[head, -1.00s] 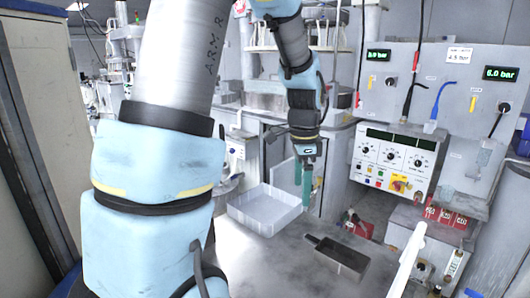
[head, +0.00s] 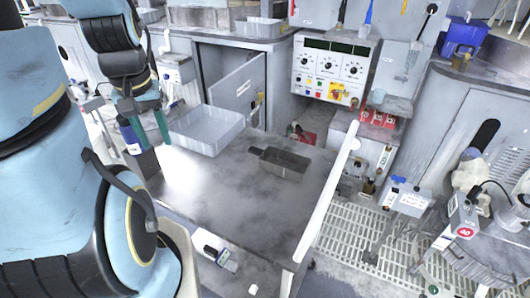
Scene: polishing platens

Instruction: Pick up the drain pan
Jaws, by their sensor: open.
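A shallow grey metal pan with a short dark handle, which looks like the drain pan (head: 286,165), lies on the grey metal table (head: 235,205), right of its middle. Its handle points left. My gripper (head: 151,140) hangs at the left, fingers pointing down. Its green fingers are apart and nothing shows between them. It is well to the left of the pan and not touching it.
A white rectangular tray (head: 207,133) stands at the table's back, between my gripper and the pan. A blue-and-white bottle (head: 129,137) is close by my gripper. A white rail (head: 327,193) runs along the table's right edge. The table's middle is clear.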

